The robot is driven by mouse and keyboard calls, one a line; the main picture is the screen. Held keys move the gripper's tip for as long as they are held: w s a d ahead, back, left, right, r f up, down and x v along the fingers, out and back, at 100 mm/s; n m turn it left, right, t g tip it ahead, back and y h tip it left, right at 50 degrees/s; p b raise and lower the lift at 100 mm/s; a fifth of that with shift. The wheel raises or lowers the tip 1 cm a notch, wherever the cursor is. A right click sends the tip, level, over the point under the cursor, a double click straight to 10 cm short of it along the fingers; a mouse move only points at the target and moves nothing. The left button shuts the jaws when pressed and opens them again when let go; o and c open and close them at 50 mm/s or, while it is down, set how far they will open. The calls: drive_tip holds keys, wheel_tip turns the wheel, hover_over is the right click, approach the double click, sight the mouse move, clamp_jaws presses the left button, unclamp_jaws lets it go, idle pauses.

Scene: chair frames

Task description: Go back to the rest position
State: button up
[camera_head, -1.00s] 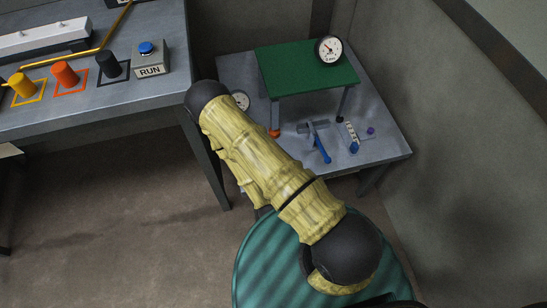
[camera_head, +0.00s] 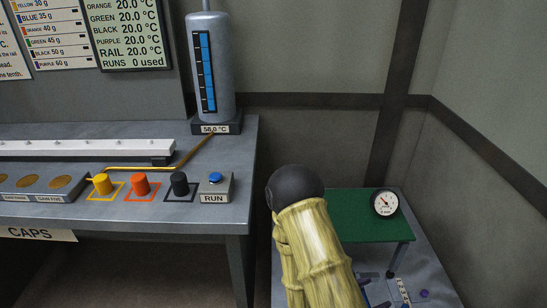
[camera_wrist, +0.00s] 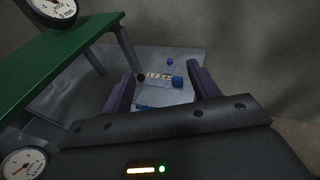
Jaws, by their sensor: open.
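My gripper (camera_wrist: 163,92) shows in the wrist view with its two purple fingers apart and nothing between them. Past the fingers, lower down, lies the grey table top (camera_wrist: 180,62) with a small numbered strip (camera_wrist: 160,76) and a blue knob (camera_wrist: 178,81) on it.
A green raised platform (camera_head: 350,215) with a dial gauge (camera_head: 385,203) stands close to my arm. At left is a bench with a RUN button (camera_head: 214,178), yellow, orange and black caps (camera_head: 180,184), and a grey cylinder (camera_head: 210,65). Walls close off the right.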

drive_tip(key=s+r+m+g+y, duration=0.5)
drive_tip(key=s+m+g, duration=0.55)
drive_tip(key=m, duration=0.35)
drive_tip(key=w+a+r+m+t+y+p, duration=0.1)
drive_tip(key=w+a+r+m+t+y, duration=0.65)
drive_tip(key=a+m+y, duration=0.2)
wheel_tip(320, 180, up, 22)
drive_tip(key=p, duration=2.1)
drive_tip(key=shift+s+a+g, duration=0.15)
drive_tip(key=shift+s+g, duration=0.1)
drive_tip(key=shift+g, duration=0.05)
drive_tip(key=shift+f+h, duration=0.1)
drive_tip(key=shift+h, duration=0.15)
